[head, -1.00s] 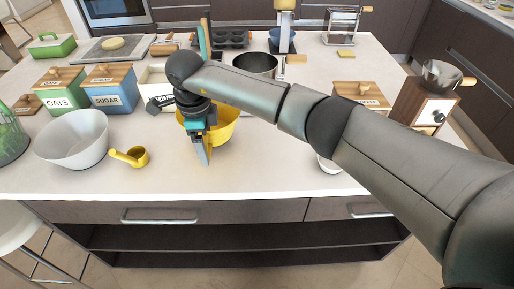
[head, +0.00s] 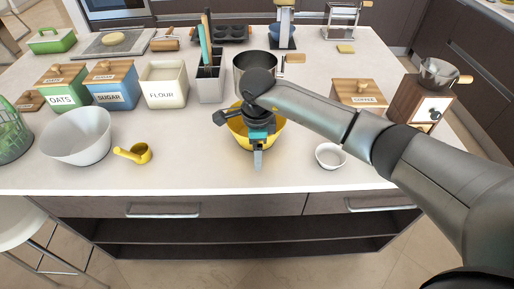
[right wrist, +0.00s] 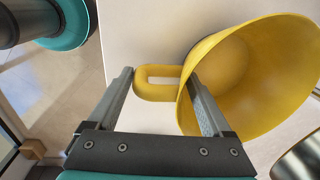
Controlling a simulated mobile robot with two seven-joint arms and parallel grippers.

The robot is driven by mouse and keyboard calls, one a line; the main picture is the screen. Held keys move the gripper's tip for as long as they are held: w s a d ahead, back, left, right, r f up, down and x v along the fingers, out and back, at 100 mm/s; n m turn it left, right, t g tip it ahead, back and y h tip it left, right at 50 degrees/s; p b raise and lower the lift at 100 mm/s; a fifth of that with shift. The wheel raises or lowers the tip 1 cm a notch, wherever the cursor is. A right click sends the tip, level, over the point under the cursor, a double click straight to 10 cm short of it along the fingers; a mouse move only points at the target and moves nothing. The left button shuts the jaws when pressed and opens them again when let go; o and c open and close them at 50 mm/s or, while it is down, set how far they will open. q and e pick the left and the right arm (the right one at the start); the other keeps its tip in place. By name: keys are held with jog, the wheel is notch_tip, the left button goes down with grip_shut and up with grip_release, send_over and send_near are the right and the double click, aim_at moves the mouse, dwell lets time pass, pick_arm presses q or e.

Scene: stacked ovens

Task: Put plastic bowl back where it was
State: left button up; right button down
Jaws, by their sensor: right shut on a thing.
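The yellow plastic bowl (head: 274,137) is at the middle of the counter's front part, partly hidden by my right arm. It also fills the right of the right wrist view (right wrist: 262,75), with its loop handle (right wrist: 155,92) between my fingers. My right gripper (head: 258,160) points down at the bowl's front side and is shut on it (right wrist: 165,95). I cannot tell if the bowl touches the counter. My left gripper is not in view.
A white bowl (head: 77,136) and yellow scoop (head: 135,153) stand to the left. A small white bowl (head: 330,156) is close on the right. The flour canister (head: 165,85), utensil holder (head: 209,85) and metal pot (head: 250,65) stand behind.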

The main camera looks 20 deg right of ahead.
jog(key=shift+w, duration=0.1)
grip_release()
jog(key=r, duration=0.4)
jog(key=s+r, duration=0.1)
jog(key=r, duration=0.7)
jog(key=shift+s+a, duration=0.15)
